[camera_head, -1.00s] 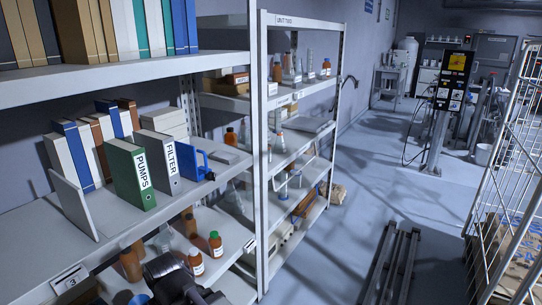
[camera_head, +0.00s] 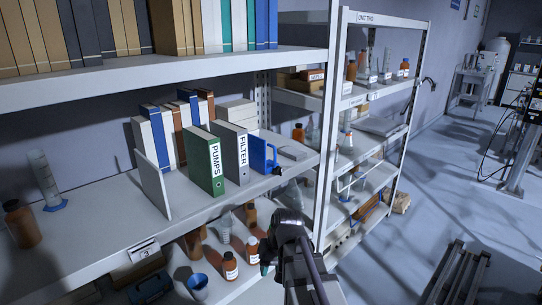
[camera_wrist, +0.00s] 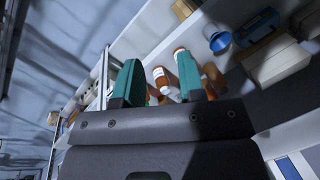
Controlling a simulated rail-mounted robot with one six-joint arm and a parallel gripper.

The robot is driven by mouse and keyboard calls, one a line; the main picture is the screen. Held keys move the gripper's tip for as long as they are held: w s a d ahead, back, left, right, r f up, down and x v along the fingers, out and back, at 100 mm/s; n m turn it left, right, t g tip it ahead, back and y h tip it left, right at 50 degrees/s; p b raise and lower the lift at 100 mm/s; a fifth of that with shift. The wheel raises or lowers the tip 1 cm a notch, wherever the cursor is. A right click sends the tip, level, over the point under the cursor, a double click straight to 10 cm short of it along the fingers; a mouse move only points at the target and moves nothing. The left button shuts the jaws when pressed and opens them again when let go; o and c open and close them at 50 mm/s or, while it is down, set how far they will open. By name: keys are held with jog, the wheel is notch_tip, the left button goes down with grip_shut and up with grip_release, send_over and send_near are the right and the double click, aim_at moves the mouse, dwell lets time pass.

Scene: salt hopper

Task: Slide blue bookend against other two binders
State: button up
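The blue bookend (camera_head: 258,154) stands upright on the middle shelf, just right of the grey FILTER binder (camera_head: 233,150). I cannot tell whether they touch. A dark knob-like part shows at its front. The green PUMPS binder (camera_head: 203,162) stands upright left of the grey one, close beside it. My gripper (camera_wrist: 158,60) is open in the wrist view, with two teal fingers apart and bottles visible beyond the gap. The bookend is not identifiable there. In the camera_head view my dark wrist is low in front of the shelf, below the bookend, with its fingers not clearly visible.
A pale upright panel (camera_head: 152,185) stands left of the binders, and other books (camera_head: 165,135) stand behind them. Brown bottles (camera_head: 230,266) and a blue cup (camera_head: 198,285) are on the shelf below. A shelf post (camera_head: 328,130) rises to the right. The upper shelf overhangs.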

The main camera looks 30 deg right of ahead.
jog(key=w+d+r+n+t+y, duration=0.1)
jog(key=w+d+r+t+y, duration=0.4)
jog(key=w+d, duration=0.6)
jog(key=n+t+y+p, duration=0.1)
jog(key=n+t, duration=0.7)
jog(key=t, duration=0.2)
send_near(275, 164)
notch_tip(275, 164, up, 3)
jog(key=d, duration=0.1)
jog(key=x, duration=1)
jog(key=shift+w+a+f, duration=0.3)
jog(key=shift+a+f, duration=0.05)
jog(key=shift+s, duration=0.1)
grip_shut()
